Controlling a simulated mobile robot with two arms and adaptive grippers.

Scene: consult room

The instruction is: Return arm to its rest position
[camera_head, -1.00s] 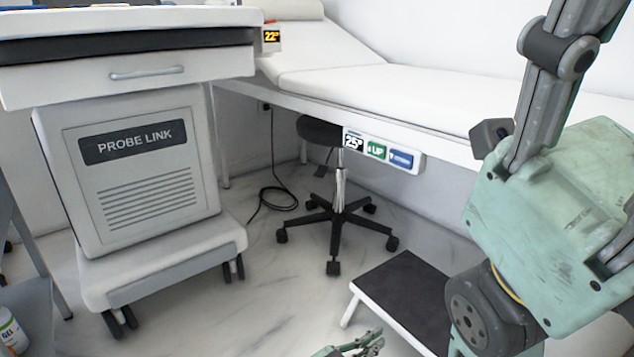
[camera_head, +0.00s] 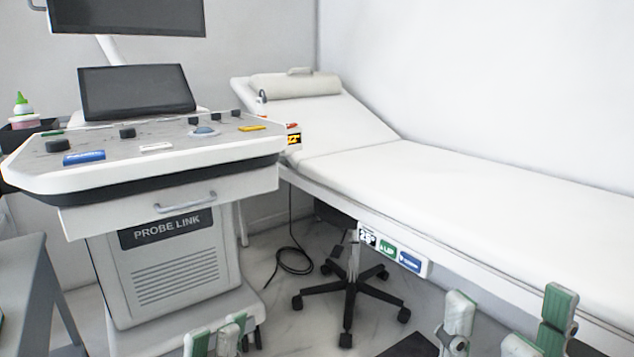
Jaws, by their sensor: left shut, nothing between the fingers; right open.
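My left gripper (camera_head: 216,338) shows at the bottom edge, left of the middle, in front of the cart's base. Its pale green and white fingers are close together, with nothing seen between them. My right gripper (camera_head: 508,308) stands at the bottom right, in front of the examination bed's side. Its fingers are spread apart, and it is empty. The rest of both arms is below the picture.
An ultrasound cart (camera_head: 165,265) with controls and screens stands at the left. A white examination bed (camera_head: 470,195) runs along the wall to the right. A wheeled stool (camera_head: 348,290) is partly under it. A grey side table (camera_head: 22,275) is at the left edge.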

